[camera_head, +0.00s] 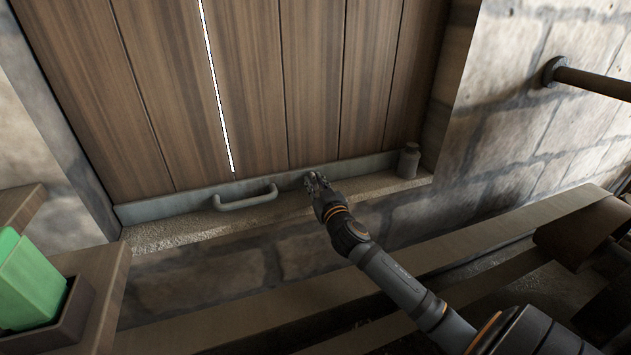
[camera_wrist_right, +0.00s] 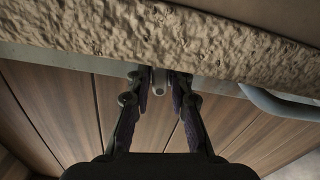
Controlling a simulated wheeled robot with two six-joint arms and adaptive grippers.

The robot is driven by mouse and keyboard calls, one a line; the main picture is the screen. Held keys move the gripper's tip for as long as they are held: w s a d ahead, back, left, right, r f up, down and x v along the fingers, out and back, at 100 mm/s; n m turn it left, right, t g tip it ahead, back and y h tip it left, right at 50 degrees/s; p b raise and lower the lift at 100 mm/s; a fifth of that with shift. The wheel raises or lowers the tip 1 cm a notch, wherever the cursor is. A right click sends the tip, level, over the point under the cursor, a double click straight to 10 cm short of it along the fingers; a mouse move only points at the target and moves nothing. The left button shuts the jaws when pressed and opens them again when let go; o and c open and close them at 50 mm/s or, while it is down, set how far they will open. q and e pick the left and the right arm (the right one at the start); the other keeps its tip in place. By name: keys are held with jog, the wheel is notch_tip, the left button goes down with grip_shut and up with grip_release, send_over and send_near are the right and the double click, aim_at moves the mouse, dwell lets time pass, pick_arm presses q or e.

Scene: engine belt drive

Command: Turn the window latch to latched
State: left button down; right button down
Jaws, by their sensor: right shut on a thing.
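The closed wooden shutter (camera_head: 255,80) stands above a stone sill, with a grey metal rail (camera_head: 180,200) along its bottom edge. The window latch is mostly hidden behind my right gripper (camera_head: 315,184) in the head view. In the right wrist view, a small grey metal piece of the latch (camera_wrist_right: 159,80) shows between the fingertips of my right gripper (camera_wrist_right: 160,92), at the rail. The fingers are closed on it from both sides. Which way the latch is turned cannot be told. My left gripper is in neither view.
A grey bar handle (camera_head: 245,197) sticks out of the rail to the left of my right gripper. A grey bottle-like object (camera_head: 409,160) stands on the sill's right end. A green object in a brown holder (camera_head: 60,318) is at lower left. A wall pipe (camera_head: 595,80) is at right.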

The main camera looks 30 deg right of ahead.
jog(key=shift+r+n+p, duration=0.1)
jog(key=shift+n+p, duration=0.3)
jog(key=shift+n, duration=0.5)
jog(key=n+p, duration=0.1)
jog(key=n, duration=0.2)
jog(key=shift+a+n+p, duration=0.15)
jog(key=shift+n+p, duration=0.15)
jog(key=shift+n, duration=0.1)
jog(key=n+p, duration=0.1)
jog(key=n, duration=0.2)
jog(key=shift+n, duration=0.3)
jog(key=n+p, duration=0.1)
jog(key=n, duration=0.1)
jog(key=n+p, duration=0.1)
jog(key=n, duration=0.1)
jog(key=shift+a+f, duration=0.1)
jog(key=shift+f, duration=0.2)
pick_arm(q)
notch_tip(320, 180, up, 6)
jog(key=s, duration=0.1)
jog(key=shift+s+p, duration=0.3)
jog(key=shift+p, duration=0.1)
pick_arm(e)
jog(key=shift+f+n, duration=0.1)
jog(key=shift+n, duration=1.1)
